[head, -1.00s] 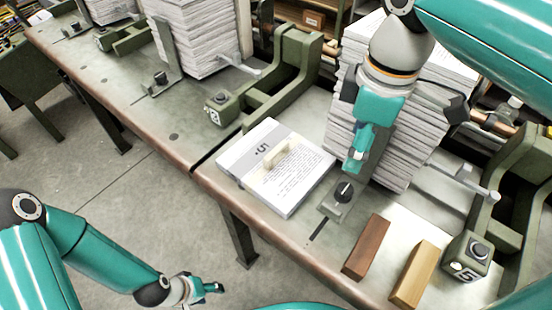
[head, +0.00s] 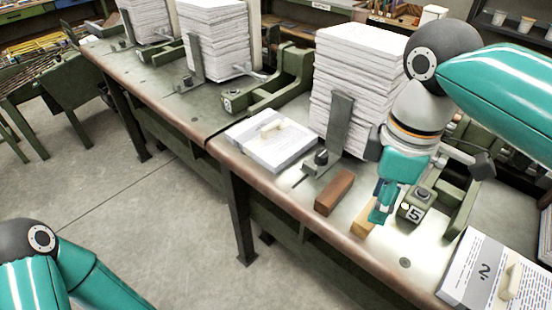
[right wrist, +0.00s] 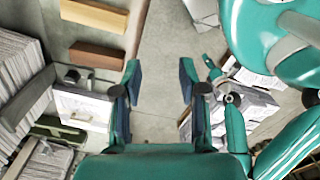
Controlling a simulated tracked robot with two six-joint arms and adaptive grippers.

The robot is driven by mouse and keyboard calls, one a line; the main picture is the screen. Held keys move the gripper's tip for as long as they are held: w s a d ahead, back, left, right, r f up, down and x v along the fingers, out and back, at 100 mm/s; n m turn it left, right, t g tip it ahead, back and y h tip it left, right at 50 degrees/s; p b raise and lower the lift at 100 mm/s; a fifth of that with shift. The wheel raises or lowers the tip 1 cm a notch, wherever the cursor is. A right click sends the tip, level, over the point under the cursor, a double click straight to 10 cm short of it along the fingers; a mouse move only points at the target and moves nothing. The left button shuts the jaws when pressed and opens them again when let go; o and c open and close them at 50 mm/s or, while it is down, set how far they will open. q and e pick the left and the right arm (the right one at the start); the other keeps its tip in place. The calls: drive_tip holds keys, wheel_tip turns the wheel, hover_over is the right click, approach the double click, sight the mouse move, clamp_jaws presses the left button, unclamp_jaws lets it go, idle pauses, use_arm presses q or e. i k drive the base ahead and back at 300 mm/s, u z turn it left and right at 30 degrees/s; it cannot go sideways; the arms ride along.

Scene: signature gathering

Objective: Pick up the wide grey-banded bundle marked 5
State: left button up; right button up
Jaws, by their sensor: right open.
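The bundle (head: 290,150) lies flat near the front edge of the bench, a white printed paper stack with a wide grey band and a pale piece on top. Its number is hard to read now; the earlier frame shows a 5. It looks to be at the left of the right wrist view (right wrist: 82,108). My right gripper (head: 379,214) is right of the bundle and apart from it, beside the light wood block. Its fingers are open and empty in the right wrist view (right wrist: 161,80). A teal gripper, likely my left (right wrist: 222,82), shows there; its jaw state is unclear.
A brown block (head: 335,192) and a light wood block (head: 363,228) lie right of the bundle. A tall paper stack (head: 350,85) stands behind. A bundle marked 2 (head: 480,270) lies at the lower right.

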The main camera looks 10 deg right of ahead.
sight(274, 140)
drive_tip(key=u, duration=0.65)
drive_tip(key=k, duration=0.1)
drive_tip(key=u, duration=0.55)
drive_tip(key=i, duration=1.7)
drive_tip(key=z, duration=1.9)
drive_tip(key=i, duration=0.55)
drive_tip(key=u, duration=0.1)
drive_tip(key=k, duration=0.5)
drive_tip(key=z, duration=0.05)
